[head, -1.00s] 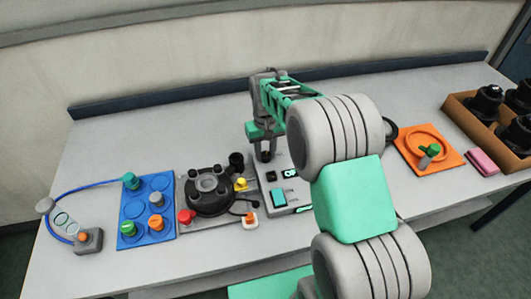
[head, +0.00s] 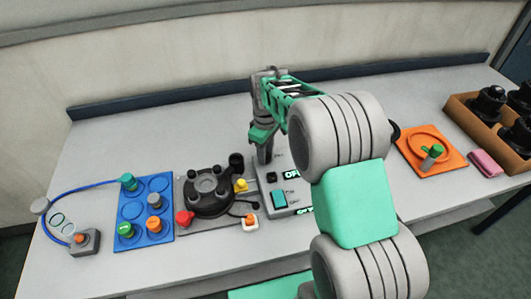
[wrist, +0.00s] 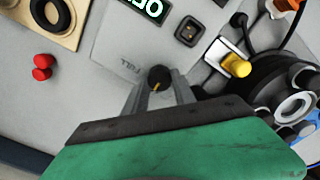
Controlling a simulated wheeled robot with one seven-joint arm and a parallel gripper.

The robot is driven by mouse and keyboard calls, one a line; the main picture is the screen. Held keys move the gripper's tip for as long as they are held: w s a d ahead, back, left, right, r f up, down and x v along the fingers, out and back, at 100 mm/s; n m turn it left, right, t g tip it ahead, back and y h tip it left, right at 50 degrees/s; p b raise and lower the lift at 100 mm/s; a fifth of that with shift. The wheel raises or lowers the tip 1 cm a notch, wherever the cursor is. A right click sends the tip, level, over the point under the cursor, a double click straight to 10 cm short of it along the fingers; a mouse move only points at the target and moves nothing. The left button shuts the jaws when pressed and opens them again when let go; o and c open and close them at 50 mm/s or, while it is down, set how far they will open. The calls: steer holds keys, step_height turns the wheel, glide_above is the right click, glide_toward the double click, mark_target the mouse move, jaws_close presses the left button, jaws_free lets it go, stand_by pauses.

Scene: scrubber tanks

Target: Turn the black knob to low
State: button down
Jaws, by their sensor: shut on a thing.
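The black knob (wrist: 160,77) sits on the grey control panel (wrist: 112,48) in the wrist view. A yellow pointer mark shows on its lower edge, toward my gripper's palm. A "FULL" label is printed up and left of the knob; any low label is hidden or out of sight. My gripper (wrist: 160,88) is shut on the knob, one finger on each side. In the head view my gripper (head: 264,156) points down at the back left of the panel (head: 304,206), and the knob is hidden by it.
A lit green display (wrist: 145,8), a dark square button (wrist: 189,31) and a yellow-capped switch (wrist: 234,65) are near the knob. A black round device (head: 208,192) and a blue board (head: 146,222) lie left of the panel. An orange board (head: 430,153) lies right.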

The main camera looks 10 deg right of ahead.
stand_by(0.4)
steer(key=c, duration=1)
jaws_free()
steer(key=shift+c, duration=0.2)
step_height(320, 180, up, 8)
steer(key=shift+f+b, duration=0.1)
steer(key=shift+b, duration=0.45)
